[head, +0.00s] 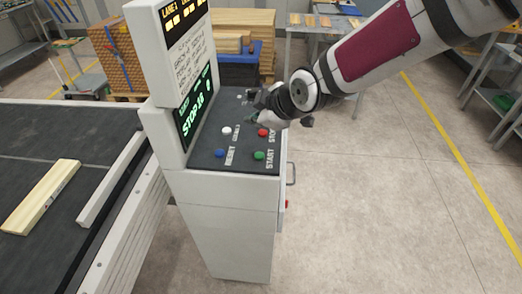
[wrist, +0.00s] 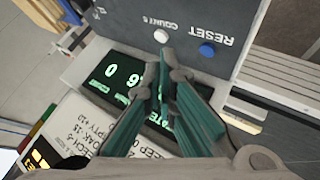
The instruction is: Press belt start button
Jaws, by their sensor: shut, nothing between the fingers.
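The green START button (head: 259,155) sits on the near right part of the dark sloped control panel (head: 197,159), beside its START label. The red STOP button (head: 263,132) is just behind it, and the blue RESET button (head: 219,153) is to its left. The white COUNT button (head: 226,130) is behind the blue one. My gripper (head: 262,108) is over the far part of the panel, behind the red button and apart from the green one. In the wrist view my gripper (wrist: 164,78) is shut and empty, close to the white button (wrist: 161,36). The green button is outside the wrist view.
A display post (head: 172,60) rises at the panel's left, its green screen reading STOP. A conveyor (head: 75,120) with a wooden plank (head: 42,196) lies to the left. Stacked wood and a workbench (head: 312,31) stand behind. The floor on the right is clear.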

